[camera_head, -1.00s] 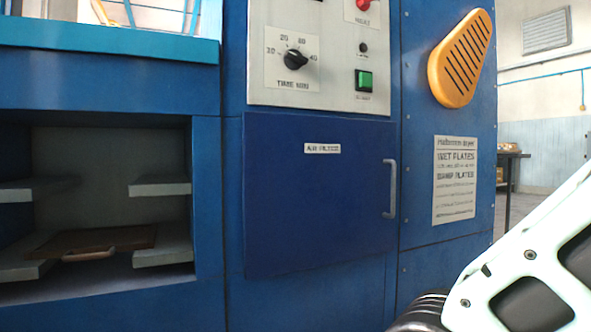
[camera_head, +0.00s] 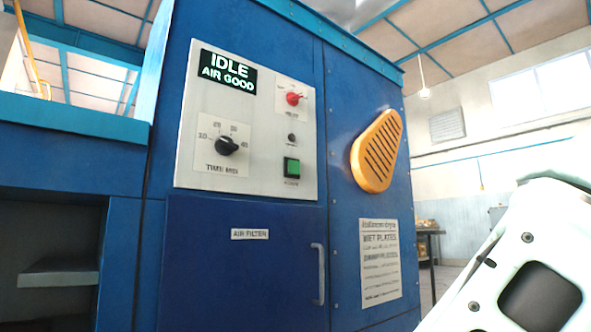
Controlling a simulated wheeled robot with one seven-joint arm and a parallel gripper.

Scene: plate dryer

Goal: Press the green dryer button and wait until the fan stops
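The green dryer button (camera_head: 291,168) sits low on the right side of the white control panel (camera_head: 264,182), on the blue dryer (camera_head: 345,75). A display (camera_head: 228,73) at the panel's top left reads "IDLE" and "AIR GOOD". A black time knob (camera_head: 227,146) is left of the button, and a red knob (camera_head: 293,99) is above it. A yellow slotted cover (camera_head: 377,151) is on the blue side panel to the right. My white arm shows at the lower right, well apart from the button. My gripper is not in view.
A blue door labelled "AIR FILTER" (camera_head: 249,235) with a grey handle (camera_head: 319,274) is below the panel. An open compartment with a shelf (camera_head: 58,273) is at the lower left. A dark table (camera_head: 431,232) stands behind at the right. Nothing stands before the panel.

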